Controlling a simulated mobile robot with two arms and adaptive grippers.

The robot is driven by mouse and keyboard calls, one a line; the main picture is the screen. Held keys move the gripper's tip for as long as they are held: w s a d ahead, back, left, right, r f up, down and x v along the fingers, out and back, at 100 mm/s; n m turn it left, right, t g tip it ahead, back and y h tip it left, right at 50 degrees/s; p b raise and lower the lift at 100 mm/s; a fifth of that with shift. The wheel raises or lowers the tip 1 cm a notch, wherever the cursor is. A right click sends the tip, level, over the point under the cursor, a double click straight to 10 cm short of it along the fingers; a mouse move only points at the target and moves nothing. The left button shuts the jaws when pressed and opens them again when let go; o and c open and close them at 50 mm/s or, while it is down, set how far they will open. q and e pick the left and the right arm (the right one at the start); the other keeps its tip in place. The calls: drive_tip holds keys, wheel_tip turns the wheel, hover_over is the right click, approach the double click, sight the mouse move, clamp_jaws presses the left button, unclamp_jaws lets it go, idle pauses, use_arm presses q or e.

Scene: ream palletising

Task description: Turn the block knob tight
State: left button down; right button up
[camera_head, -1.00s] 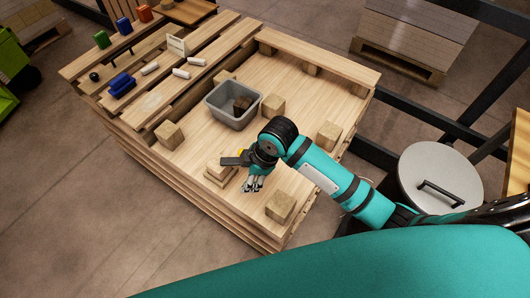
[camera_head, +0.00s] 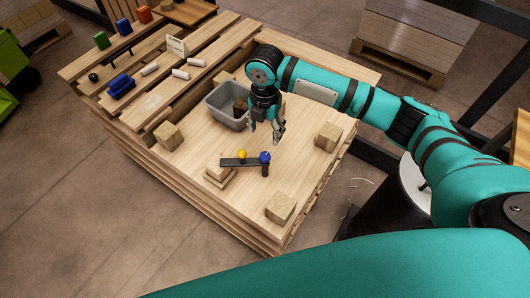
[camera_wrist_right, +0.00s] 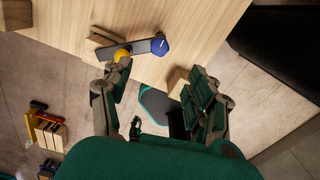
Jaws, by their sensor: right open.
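A dark flat bar (camera_head: 240,162) bridges from a small wooden block (camera_head: 219,172) to a short dark post on the pallet deck. A yellow knob (camera_head: 242,154) sits on the bar near the block, and a blue knob (camera_head: 265,157) tops the post end. I cannot tell how tight either is. My right gripper (camera_head: 276,137) is open and empty, above the deck just behind the blue knob and apart from it. In the right wrist view, the yellow knob (camera_wrist_right: 122,55) shows close to the left finger, and the blue knob (camera_wrist_right: 159,46) lies beyond the open fingers (camera_wrist_right: 161,72).
A grey bin (camera_head: 222,107) stands behind my right gripper, partly hidden by it. Wooden cubes stand at the right (camera_head: 327,136), front (camera_head: 280,207) and left (camera_head: 168,136) of the deck. Slats at the back left hold white rolls and a blue object (camera_head: 121,86).

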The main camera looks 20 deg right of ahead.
sight(265, 156)
wheel_tip(265, 156, down, 12)
drive_tip(key=shift+f, duration=0.15)
idle(0.3)
drive_tip(key=c, duration=1.1)
